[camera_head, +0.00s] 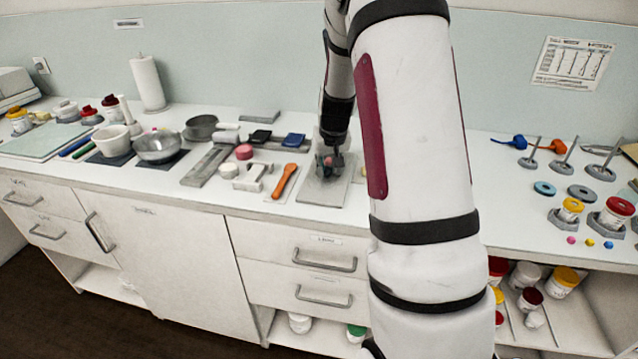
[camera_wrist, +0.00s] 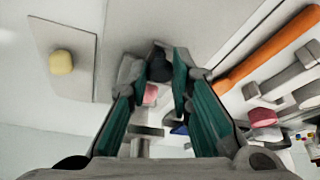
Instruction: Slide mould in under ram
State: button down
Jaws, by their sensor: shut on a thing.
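My gripper (camera_head: 331,158) is low over a grey base plate (camera_head: 318,192) on the white bench, in the middle of the head view. In the wrist view my gripper (camera_wrist: 164,72) has its green-lined fingers close together around a small dark round piece, which I take to be the mould (camera_wrist: 160,68). A pink piece (camera_wrist: 150,95) shows between the fingers. The fingers hide much of the held thing. I cannot make out the ram clearly, or whether the mould is beneath it.
An orange-handled tool (camera_head: 284,181) lies left of the plate, with a white block and a pink disc (camera_head: 244,152) beyond it. A yellow round piece (camera_wrist: 61,62) lies on a grey square in the wrist view. Stands and jars (camera_head: 615,212) fill the right; bowls (camera_head: 158,146) stand left.

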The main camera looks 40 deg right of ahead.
jog(key=shift+w+d, duration=0.25)
jog(key=c, duration=1.7)
grip_release()
jog(key=shift+w+d, duration=0.1)
jog(key=v, duration=1.2)
